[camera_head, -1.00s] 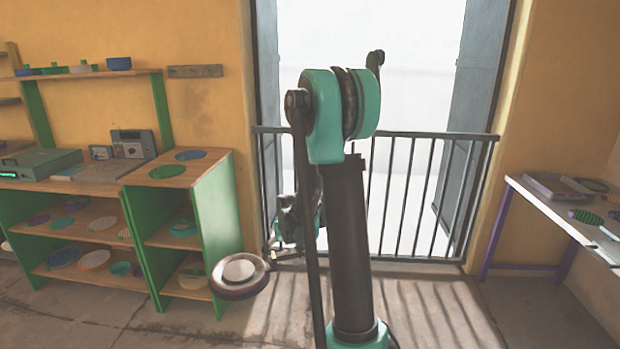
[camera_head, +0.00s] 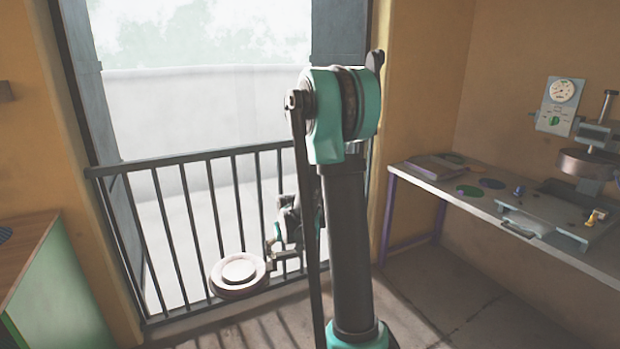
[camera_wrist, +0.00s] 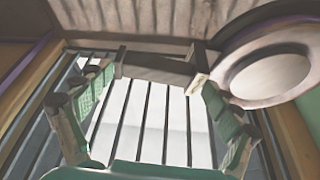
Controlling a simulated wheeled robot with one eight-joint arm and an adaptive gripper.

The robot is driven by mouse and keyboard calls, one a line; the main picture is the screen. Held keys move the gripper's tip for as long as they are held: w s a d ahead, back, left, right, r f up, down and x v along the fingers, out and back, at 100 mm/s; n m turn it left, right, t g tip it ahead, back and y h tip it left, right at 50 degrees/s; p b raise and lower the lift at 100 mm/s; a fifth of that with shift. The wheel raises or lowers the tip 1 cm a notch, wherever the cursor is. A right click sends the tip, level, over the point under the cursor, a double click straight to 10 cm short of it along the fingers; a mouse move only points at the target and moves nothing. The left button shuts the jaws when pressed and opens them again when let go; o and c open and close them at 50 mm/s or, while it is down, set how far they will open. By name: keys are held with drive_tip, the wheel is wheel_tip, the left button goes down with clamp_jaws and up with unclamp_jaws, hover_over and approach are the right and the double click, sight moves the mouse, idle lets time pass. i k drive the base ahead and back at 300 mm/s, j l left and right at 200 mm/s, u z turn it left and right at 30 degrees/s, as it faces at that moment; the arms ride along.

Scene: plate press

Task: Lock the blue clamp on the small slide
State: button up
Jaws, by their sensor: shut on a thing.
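My gripper (camera_head: 284,256) is shut on the bar-like handle (camera_wrist: 158,70) of a round disc-shaped piece (camera_head: 238,276). The disc has a brown rim and a pale raised centre, and hangs left of my gripper in front of the balcony railing. In the wrist view the disc (camera_wrist: 268,78) is at the upper right. A small blue part (camera_head: 519,191), perhaps the blue clamp, stands on the bench at right, far from my gripper. A pale flat part (camera_head: 524,220) at the bench's front edge may be the small slide. Whether the clamp is open cannot be told.
The bench (camera_head: 455,193) carries a press (camera_head: 590,160), a yellow clamp-like part (camera_head: 594,217), flat discs and a tray. A gauge (camera_head: 563,91) is on the wall. A railing (camera_head: 190,215) spans the window. A green-sided shelf (camera_head: 60,300) is at left. The floor between is clear.

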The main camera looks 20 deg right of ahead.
sight(545, 213)
drive_tip(key=i+j+z, duration=0.15)
drive_tip(key=z, duration=0.25)
drive_tip(key=i+j+z, duration=0.1)
drive_tip(key=z, duration=0.35)
drive_tip(key=j+z, duration=0.4)
drive_tip(key=i+j+z, duration=0.1)
drive_tip(key=z, duration=0.3)
